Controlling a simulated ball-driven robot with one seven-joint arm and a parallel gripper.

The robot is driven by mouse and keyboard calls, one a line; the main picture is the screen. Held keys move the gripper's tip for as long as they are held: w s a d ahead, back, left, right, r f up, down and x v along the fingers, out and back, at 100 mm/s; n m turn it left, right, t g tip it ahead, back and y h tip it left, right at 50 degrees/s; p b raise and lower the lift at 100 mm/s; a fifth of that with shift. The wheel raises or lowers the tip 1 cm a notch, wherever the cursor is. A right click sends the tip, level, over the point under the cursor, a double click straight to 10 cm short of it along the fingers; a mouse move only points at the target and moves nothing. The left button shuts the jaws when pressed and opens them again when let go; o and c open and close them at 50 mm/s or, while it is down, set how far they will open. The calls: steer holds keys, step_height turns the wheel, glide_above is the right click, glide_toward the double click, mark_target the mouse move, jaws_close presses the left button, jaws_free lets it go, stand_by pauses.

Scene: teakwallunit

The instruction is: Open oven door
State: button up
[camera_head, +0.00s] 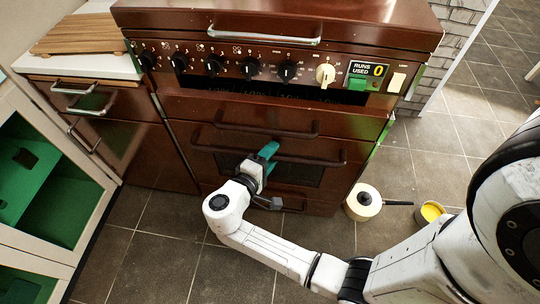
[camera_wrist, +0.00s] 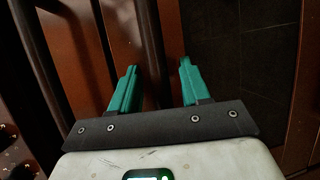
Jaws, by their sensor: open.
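The brown oven (camera_head: 180,135) stands ahead with its doors shut. Its lower door has a dark window (camera_head: 305,173), with a long dark handle (camera_head: 315,160) across its top. My gripper (camera_head: 268,152) is at this handle, a little left of the window's middle. In the wrist view, the teal fingers of my gripper (camera_wrist: 158,72) are apart, and the dark handle bar (camera_wrist: 150,38) runs between them. I cannot tell whether either finger touches it. The dark window (camera_wrist: 240,60) shows to the right of the fingers. My wrist hides part of the door in the head view.
Another dark handle (camera_head: 265,131) is just above. A control panel with knobs (camera_head: 250,67) is higher up. A lidded pot (camera_head: 363,201) and a yellow-filled pan (camera_head: 431,212) stand on the floor at right. An open green-lined cabinet (camera_head: 50,175) is at left. Tiled floor (camera_head: 165,250) lies in front.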

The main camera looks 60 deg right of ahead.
steer(key=shift+c, duration=0.2)
jaws_close()
steer(key=shift+f, duration=0.1)
